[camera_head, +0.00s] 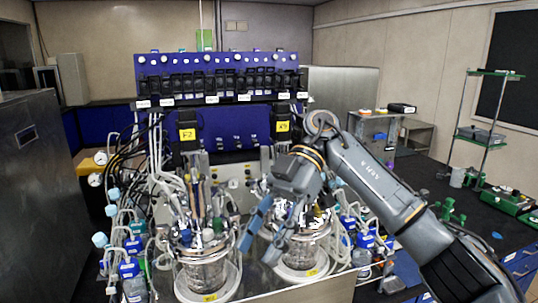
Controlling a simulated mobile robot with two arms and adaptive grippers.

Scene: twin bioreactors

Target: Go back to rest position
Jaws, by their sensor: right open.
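My right gripper (258,250) is in the middle of the view, its arm coming in from the right. Its blue-grey fingers are spread and point down, with nothing seen between them. It hangs in front of the right bioreactor vessel (303,252) and hides part of its top. I cannot tell whether it touches the vessel. The left bioreactor vessel (203,273) stands to its left, with tubes and probes rising from its lid. My left gripper is not in view.
A blue control panel (218,62) with black pump units stands behind the vessels. Tubes and blue-capped bottles (130,268) crowd the left side. A black bench (425,165) with green racks is at the right. A large grey cabinet (35,190) stands at far left.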

